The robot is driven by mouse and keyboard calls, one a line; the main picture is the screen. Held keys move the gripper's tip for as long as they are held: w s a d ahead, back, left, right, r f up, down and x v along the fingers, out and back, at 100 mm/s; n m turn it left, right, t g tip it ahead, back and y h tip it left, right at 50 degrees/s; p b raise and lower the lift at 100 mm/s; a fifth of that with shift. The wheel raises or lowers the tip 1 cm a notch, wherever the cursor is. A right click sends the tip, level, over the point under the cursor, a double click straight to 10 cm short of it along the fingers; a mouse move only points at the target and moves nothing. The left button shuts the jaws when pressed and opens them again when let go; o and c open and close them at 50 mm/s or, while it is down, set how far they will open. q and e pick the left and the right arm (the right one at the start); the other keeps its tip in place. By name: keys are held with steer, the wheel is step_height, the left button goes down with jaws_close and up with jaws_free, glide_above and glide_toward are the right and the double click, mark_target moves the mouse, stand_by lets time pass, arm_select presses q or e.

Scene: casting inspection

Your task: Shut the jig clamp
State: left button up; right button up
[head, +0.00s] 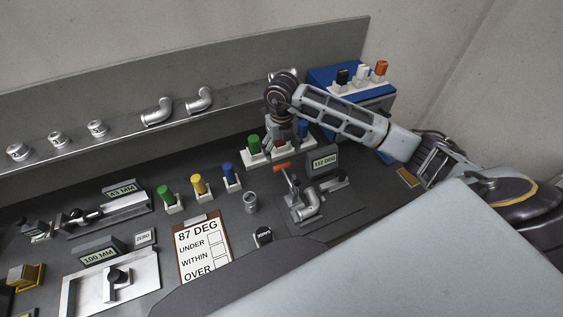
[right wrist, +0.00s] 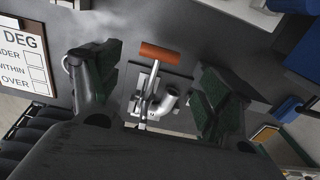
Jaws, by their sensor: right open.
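The jig (head: 318,211) stands on a dark plate right of the bench's middle, with a silver elbow casting (head: 309,204) in it. Its clamp has an orange handle (head: 281,168) on a metal lever that stands up. The right wrist view shows the orange handle (right wrist: 160,53) and the elbow casting (right wrist: 168,100) between my fingers. My right gripper (head: 284,146) is open and empty, pointing down above and behind the clamp; its fingers (right wrist: 160,75) are on either side of the handle, not visibly touching it. My left gripper is not in view.
A display reading 112 DEG (head: 322,161) stands close behind the jig. Green, yellow and blue plugs (head: 198,186) and a small metal cylinder (head: 250,202) stand to the left. A clipboard (head: 203,250) lies in front. A blue box (head: 345,80) is behind my right arm.

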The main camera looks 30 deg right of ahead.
mark_target(282, 165)
steer(key=shift+f+p, duration=0.45)
steer(key=shift+f, duration=3.25)
steer(key=c, duration=1.4)
steer(key=shift+c, duration=0.2)
